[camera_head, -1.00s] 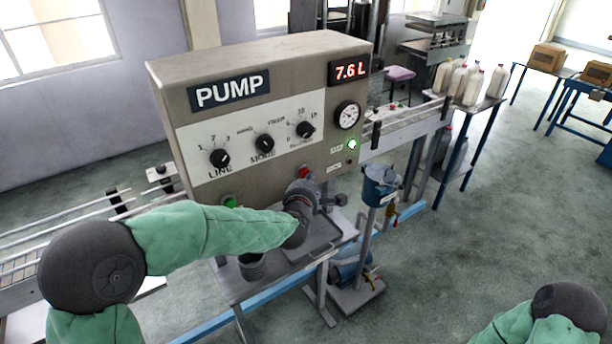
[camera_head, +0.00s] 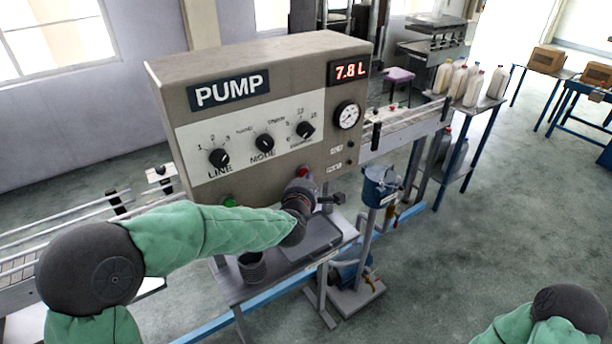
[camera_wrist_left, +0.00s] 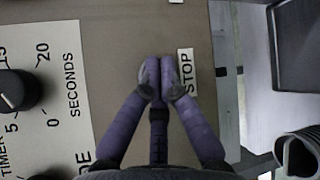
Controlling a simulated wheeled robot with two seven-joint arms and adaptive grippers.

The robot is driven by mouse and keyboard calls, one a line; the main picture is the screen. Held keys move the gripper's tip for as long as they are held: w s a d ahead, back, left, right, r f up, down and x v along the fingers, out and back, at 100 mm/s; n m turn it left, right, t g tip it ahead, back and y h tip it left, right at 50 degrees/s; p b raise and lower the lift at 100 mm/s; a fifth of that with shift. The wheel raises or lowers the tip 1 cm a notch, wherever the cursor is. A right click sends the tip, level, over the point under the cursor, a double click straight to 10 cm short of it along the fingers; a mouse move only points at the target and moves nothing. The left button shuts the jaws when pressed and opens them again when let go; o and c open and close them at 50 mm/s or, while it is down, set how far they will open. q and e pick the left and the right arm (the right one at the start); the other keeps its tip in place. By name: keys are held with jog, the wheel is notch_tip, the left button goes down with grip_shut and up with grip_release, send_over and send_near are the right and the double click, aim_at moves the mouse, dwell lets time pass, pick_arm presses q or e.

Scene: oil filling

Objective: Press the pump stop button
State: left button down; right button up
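The grey pump panel (camera_head: 255,110) has a red stop button (camera_head: 303,171) low on its front. My left gripper (camera_wrist_left: 159,77) has its fingertips together, with nothing seen between them. The tips are at the panel beside the STOP label (camera_wrist_left: 187,72). They hide the button in the left wrist view, and whether they still touch it is unclear. In the head view my left wrist is just below the red button. The display (camera_head: 349,71) reads 7.8 L. The indicator light (camera_head: 351,144) is dark. My right gripper is out of view.
A green button (camera_head: 229,201) sits lower left on the panel, partly behind my left arm. Knobs and a gauge (camera_head: 347,114) are above. A dark tray (camera_head: 313,237) and a ribbed cup (camera_head: 251,266) are on the bench below.

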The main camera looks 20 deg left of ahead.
pick_arm(q)
jog(key=shift+s+d, duration=0.55)
jog(key=shift+d, duration=0.15)
jog(key=s+d, duration=0.1)
jog(key=d, duration=0.1)
jog(key=s+d, duration=0.2)
dwell(0.6)
dwell(0.5)
